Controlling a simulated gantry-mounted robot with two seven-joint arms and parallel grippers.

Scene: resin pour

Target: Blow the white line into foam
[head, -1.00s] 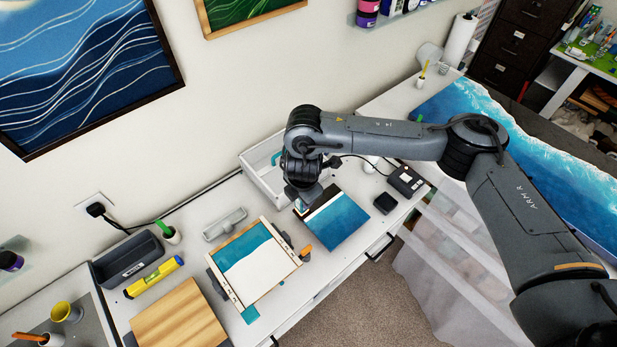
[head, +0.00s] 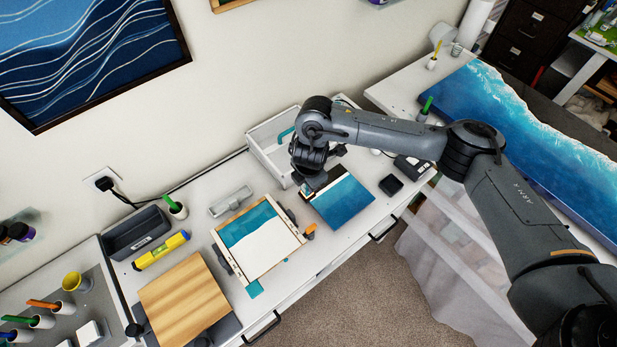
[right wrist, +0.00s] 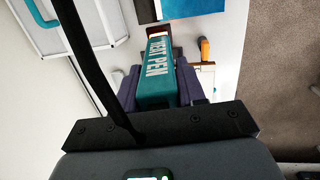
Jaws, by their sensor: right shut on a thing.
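A small board (head: 350,207) lies on the white bench in the head view. It is mostly teal-blue, with a white line (head: 329,186) beside a dark brown strip at its far left end. My right gripper (head: 312,184) is above that end, partly hidden by its own wrist. The board (right wrist: 192,8) shows at the top edge there. Whether the white line has foamed is too small to tell. My left gripper is not in view.
A white bin (head: 264,147) is behind my gripper. A black block (head: 391,185) and a dark device (head: 414,167) sit to the right.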

